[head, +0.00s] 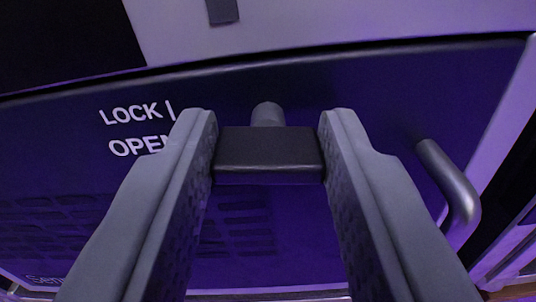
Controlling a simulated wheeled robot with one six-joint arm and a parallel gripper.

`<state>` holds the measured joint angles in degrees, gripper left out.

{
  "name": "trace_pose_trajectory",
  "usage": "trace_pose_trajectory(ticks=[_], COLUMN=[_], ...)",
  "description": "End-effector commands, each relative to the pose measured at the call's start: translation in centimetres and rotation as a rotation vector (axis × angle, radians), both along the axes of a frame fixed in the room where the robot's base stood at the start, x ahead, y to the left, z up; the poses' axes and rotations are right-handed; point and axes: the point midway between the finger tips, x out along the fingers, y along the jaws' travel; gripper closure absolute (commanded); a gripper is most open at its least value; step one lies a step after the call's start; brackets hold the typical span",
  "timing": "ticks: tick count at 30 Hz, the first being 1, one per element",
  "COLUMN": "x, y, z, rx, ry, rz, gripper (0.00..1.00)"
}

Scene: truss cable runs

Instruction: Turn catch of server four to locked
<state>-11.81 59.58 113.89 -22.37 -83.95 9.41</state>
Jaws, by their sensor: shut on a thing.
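The catch (268,150) is a dark block on a short grey round stem, standing out from the dark purple server front (330,95). My gripper (268,148) is shut on the catch, one finger at each side of it. The catch lies level, wide side across the picture. Left of it the white words LOCK (128,114) and OPEN (135,146) are printed on the front, with a short mark beside LOCK; my left finger covers the end of OPEN. The server's number is not legible.
A grey bar handle (452,185) sticks out on the right of the front. A pale panel (330,25) with a small dark piece (222,11) runs above. A dark opening is at the top left. A pale upright edge stands at the far right.

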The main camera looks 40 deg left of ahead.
Motion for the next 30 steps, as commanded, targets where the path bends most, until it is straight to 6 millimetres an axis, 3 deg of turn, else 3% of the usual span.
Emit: trace_pose_trajectory(ticks=[30], x=[0.19], y=[-0.29], z=[-0.2], rx=[0.776], ry=[0.525], rz=[-0.001], gripper=[0.9])
